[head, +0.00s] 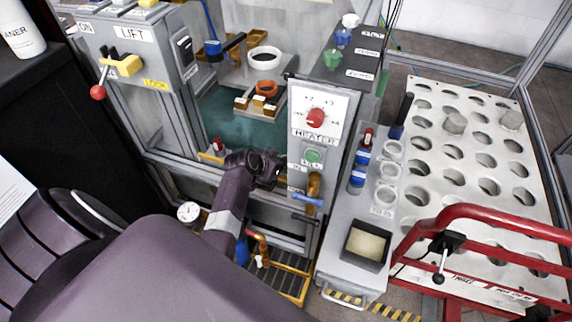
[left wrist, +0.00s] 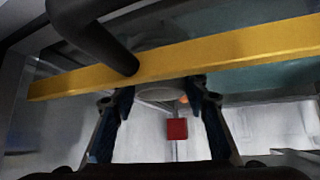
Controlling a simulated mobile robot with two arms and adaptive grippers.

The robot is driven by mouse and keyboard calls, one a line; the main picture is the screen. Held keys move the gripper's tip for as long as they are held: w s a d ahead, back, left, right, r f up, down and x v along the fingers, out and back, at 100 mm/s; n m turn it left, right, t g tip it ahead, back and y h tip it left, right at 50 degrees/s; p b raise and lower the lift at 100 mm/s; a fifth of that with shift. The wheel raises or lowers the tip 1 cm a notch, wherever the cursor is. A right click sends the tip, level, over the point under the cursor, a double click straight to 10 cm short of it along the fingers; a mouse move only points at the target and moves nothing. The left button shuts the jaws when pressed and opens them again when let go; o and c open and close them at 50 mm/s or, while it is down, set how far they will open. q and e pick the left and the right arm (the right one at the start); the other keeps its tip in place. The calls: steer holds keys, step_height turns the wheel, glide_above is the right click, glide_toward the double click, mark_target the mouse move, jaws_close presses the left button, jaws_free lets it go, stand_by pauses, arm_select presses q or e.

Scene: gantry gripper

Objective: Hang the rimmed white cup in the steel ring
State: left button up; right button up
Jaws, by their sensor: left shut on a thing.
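The rimmed white cup (head: 264,57) appears to be the thick-rimmed white vessel with a dark inside, on a stand at the back of the bay. My left gripper (head: 272,168) is at the front of the bay, left of the heater post and well apart from that vessel. In the left wrist view its two blue fingers (left wrist: 163,86) stand apart, closed on a pale rounded thing (left wrist: 157,94), mostly hidden by a yellow bar (left wrist: 230,47). I cannot tell what the pale thing is. I cannot pick out the steel ring for sure. My right gripper is out of view.
The heater panel (head: 318,118) stands right of my gripper. A lift panel (head: 135,50) with a red-knobbed lever is at left. An orange ring-shaped thing (head: 266,88) sits before the white vessel. A perforated table (head: 470,170) and red rail (head: 500,215) are at right.

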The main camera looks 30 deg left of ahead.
arm_select(q)
steer(key=o, duration=1.2)
steer(key=shift+f, duration=0.2)
steer(key=shift+r, duration=0.1)
steer(key=shift+r, duration=0.2)
steer(key=shift+s+r, duration=0.15)
steer(key=shift+s, duration=0.05)
steer(key=p+v, duration=0.1)
steer(key=v, duration=0.9)
steer(key=shift+r+p, duration=0.1)
steer(key=shift+p, duration=0.25)
steer(key=shift+s+r, duration=0.45)
steer(key=shift+r, duration=0.05)
